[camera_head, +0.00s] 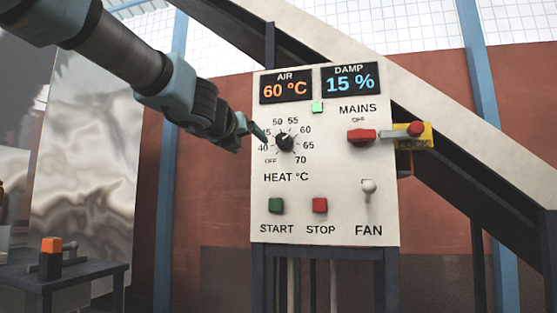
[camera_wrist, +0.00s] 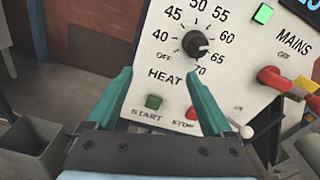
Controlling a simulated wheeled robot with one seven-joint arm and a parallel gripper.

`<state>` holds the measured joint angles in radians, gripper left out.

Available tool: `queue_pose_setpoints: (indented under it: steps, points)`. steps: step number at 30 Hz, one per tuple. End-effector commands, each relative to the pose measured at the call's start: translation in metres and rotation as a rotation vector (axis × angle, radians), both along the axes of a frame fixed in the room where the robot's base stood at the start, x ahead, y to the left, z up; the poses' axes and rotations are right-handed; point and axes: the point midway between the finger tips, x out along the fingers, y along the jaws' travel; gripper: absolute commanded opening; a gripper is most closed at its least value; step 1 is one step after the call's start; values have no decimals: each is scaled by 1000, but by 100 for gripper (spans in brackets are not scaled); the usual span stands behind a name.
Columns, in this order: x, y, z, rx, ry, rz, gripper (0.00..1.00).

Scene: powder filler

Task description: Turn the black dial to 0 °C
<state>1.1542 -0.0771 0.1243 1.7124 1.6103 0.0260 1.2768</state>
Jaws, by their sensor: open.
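The black dial (camera_head: 285,141) is a round knob on the white control panel, above the label HEAT °C. Its scale runs from OFF through 40 to 70, and I see no 0 on it. In the wrist view the dial (camera_wrist: 195,44) has a white mark that points right, roughly at 65. My gripper (camera_head: 256,129) is just left of the dial in the head view and partly covers the 40 and 45 marks. In the wrist view my gripper (camera_wrist: 159,75) has its teal fingers spread and empty, with the dial beyond the right fingertip, apart from it.
The panel has an AIR display (camera_head: 286,88) reading 60 °C and a DAMP display (camera_head: 350,79) reading 15 %. A red MAINS handle (camera_head: 361,136), a green START button (camera_head: 275,205), a red STOP button (camera_head: 320,205) and a FAN lever (camera_head: 368,187) stick out. A grey bin (camera_wrist: 30,148) stands lower left.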

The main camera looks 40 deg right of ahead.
Motion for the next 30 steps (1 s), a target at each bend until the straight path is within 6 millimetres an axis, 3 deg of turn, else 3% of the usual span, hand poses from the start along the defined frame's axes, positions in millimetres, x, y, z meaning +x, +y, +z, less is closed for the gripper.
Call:
queue_pose_setpoints:
  steps: [1,3,7,21,30]
  points:
    - [-17,-8,8,14,-78,-42,85]
    - [-31,-15,19,32,-159,-78,85]
    - [-39,-24,28,48,-217,-102,85]
    - [-2,-94,28,51,-215,-100,85]
    - [10,-114,28,49,-213,-97,85]
